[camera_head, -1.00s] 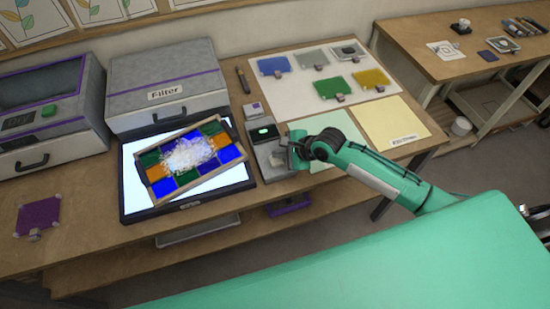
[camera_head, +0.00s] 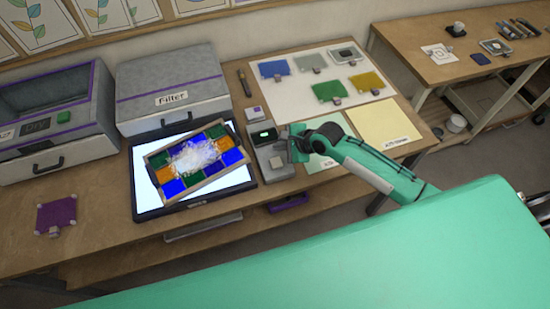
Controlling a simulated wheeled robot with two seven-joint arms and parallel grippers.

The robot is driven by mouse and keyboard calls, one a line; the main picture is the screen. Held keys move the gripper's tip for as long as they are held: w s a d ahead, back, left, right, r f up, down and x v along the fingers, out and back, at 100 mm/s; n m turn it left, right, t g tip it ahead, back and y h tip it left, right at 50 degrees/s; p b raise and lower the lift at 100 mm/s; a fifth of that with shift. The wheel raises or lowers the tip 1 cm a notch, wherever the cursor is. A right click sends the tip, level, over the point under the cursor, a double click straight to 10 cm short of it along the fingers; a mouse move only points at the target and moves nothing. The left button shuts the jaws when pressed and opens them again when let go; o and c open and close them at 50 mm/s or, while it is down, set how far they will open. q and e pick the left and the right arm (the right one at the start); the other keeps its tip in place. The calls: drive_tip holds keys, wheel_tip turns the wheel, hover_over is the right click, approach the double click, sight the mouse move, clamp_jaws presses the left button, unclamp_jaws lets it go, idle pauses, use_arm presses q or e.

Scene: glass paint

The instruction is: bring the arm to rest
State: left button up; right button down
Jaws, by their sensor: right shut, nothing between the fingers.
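My right arm (camera_head: 370,165) is green and comes in from the right, over the front right part of the workbench. Its gripper (camera_head: 288,155) is shut and empty, beside the small grey device with a green-lit display (camera_head: 263,135). The gripper is small in view and partly merges with the device behind it, so I cannot tell whether they touch. My left gripper is not in view.
A framed colored glass panel (camera_head: 225,181) with white clumps lies tilted on a lit light table (camera_head: 228,198). A filter box (camera_head: 172,88) stands behind. Colored squares lie on a white sheet (camera_head: 298,98). A purple square (camera_head: 56,214) lies at left; bare bench surrounds it.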

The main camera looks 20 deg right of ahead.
drive_tip(key=shift+f, duration=0.1)
idle(0.3)
drive_tip(key=s+a+n+g+h, duration=0.1)
drive_tip(key=s+a+n+h, duration=0.15)
drive_tip(key=s+n, duration=0.9)
drive_tip(key=s+d+r+n+g+h, duration=0.15)
drive_tip(key=s+d+n, duration=0.25)
drive_tip(key=s, duration=0.5)
drive_tip(key=s+d+r+n+g+h, duration=0.1)
drive_tip(key=s+d+r+n+h, duration=0.15)
drive_tip(key=s+d+n, duration=0.4)
wheel_tip(320, 180, down, 36)
drive_tip(key=s+a+m+b, duration=0.2)
drive_tip(key=s+a+b, duration=0.1)
drive_tip(key=b, duration=0.1)
drive_tip(key=s+d+f+g+b, duration=0.1)
drive_tip(key=s+d+f, duration=0.1)
drive_tip(key=s+f, duration=0.7)
drive_tip(key=s+d+f+g+b, duration=0.1)
drive_tip(key=s+d+f, duration=0.1)
drive_tip(key=s+f, duration=0.7)
wheel_tip(320, 180, down, 2)
drive_tip(key=shift+s+f+n, duration=0.2)
drive_tip(key=shift+f+n, duration=0.05)
drive_tip(key=shift+n, duration=0.05)
